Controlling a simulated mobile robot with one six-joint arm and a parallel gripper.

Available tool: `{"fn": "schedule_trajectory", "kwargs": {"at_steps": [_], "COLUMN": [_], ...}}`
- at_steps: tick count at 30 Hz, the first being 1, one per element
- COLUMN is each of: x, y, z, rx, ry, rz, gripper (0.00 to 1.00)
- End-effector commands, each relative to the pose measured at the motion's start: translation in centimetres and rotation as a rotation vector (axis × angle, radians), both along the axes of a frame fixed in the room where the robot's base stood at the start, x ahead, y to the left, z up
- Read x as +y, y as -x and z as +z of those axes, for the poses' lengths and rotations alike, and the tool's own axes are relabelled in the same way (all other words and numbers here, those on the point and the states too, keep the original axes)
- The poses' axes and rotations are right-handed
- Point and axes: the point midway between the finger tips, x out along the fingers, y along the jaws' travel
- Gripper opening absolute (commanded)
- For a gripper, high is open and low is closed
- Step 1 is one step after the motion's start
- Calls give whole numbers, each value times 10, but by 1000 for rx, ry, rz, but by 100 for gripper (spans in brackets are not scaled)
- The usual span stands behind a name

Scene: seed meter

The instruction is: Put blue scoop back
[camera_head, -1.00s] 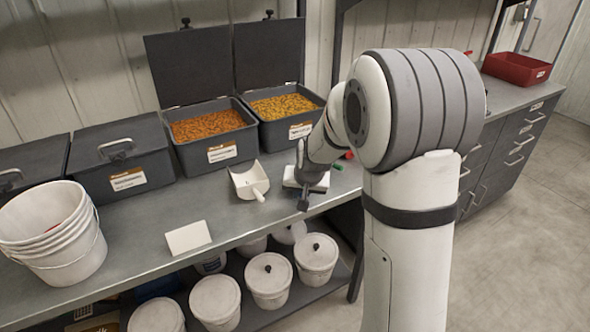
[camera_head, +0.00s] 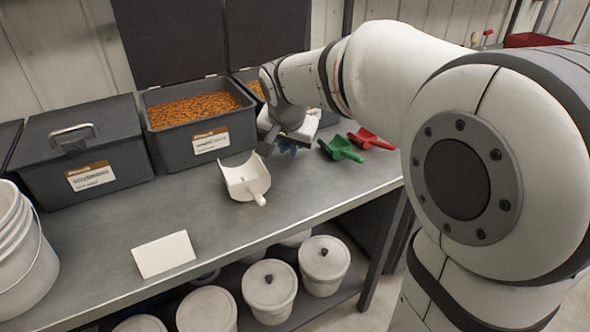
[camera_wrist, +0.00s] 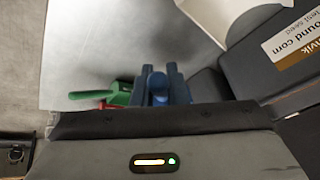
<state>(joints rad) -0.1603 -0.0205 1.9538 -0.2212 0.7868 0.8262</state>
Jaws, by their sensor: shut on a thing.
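The blue scoop (camera_wrist: 157,88) is in my gripper (camera_head: 284,143), which is shut on it. A white scoop (camera_head: 245,181) lies on the bench left of the gripper. A green scoop (camera_head: 341,149) and a red scoop (camera_head: 370,139) lie to its right. The wrist view also shows the green scoop (camera_wrist: 118,95), with red partly hidden beside it. Most of the blue scoop is hidden.
An open bin of orange seed (camera_head: 196,103) stands behind the white scoop, with a closed dark bin (camera_head: 80,150) to its left. Another open bin is partly hidden by my arm. A blank white card (camera_head: 164,254) lies near the front edge. Stacked buckets (camera_head: 20,240) stand at left.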

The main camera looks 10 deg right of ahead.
Motion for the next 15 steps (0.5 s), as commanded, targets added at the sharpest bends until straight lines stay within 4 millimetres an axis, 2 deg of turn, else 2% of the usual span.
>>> {"fn": "schedule_trajectory", "kwargs": {"at_steps": [1, 3, 11, 15], "x": [0, -1, -2, -2], "y": [0, 0, -1, 0], "z": [-13, -25, -48, -69], "rx": [4, 4, 1, 4], "ry": [1, 0, -1, 0], "rz": [0, 0, -2, -3], "gripper": [0, 0, 0, 0]}}
